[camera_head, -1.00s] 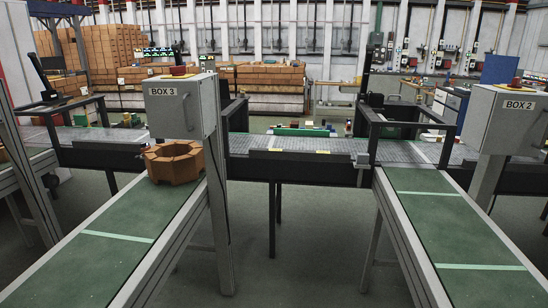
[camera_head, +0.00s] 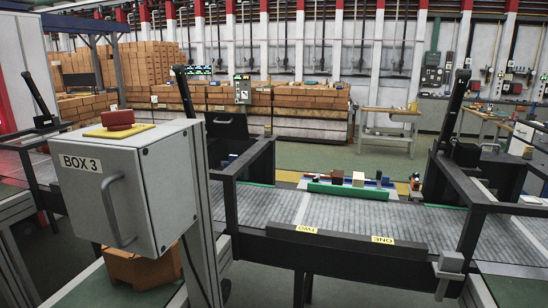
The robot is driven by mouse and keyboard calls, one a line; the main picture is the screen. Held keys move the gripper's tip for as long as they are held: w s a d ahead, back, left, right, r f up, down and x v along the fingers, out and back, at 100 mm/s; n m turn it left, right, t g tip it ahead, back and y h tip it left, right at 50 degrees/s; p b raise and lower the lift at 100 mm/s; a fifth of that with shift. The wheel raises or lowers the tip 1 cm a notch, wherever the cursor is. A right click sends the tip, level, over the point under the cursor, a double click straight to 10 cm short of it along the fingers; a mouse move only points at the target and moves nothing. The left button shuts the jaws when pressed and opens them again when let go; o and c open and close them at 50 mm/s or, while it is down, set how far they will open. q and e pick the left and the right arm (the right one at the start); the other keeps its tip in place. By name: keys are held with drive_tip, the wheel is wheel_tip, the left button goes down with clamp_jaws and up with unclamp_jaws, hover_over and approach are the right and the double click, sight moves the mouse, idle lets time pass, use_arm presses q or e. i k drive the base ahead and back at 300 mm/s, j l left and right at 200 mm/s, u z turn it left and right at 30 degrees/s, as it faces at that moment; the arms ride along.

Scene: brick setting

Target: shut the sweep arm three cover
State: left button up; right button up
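No label reading three for a sweep arm shows, so I cannot tell which cover is meant. Black slanted arms stand by the conveyor: one at the far left (camera_head: 38,95), one behind the box (camera_head: 184,92) and one at the right (camera_head: 458,100). A black housing (camera_head: 226,125) beside the middle arm looks like it has a raised lid, but it is too small to be sure. A grey box marked BOX 3 (camera_head: 125,185) stands close at the left; its front door with a handle looks shut. Neither of my grippers is in view.
A grey conveyor (camera_head: 350,213) crosses the view, with a black front rail (camera_head: 345,245) labelled TWO and ONE. A red button (camera_head: 117,119) tops the grey box.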

sight(220, 125)
drive_tip(key=i+l+u, duration=0.3)
drive_tip(key=i, duration=0.2)
drive_tip(key=i+l+u, duration=0.3)
drive_tip(key=i, duration=0.15)
drive_tip(key=l+u, duration=0.2)
drive_tip(key=u, duration=0.25)
drive_tip(key=l+u, duration=0.2)
drive_tip(key=u, duration=0.2)
drive_tip(key=k+l+u, duration=0.1)
drive_tip(key=u, duration=0.35)
drive_tip(key=l, duration=0.1)
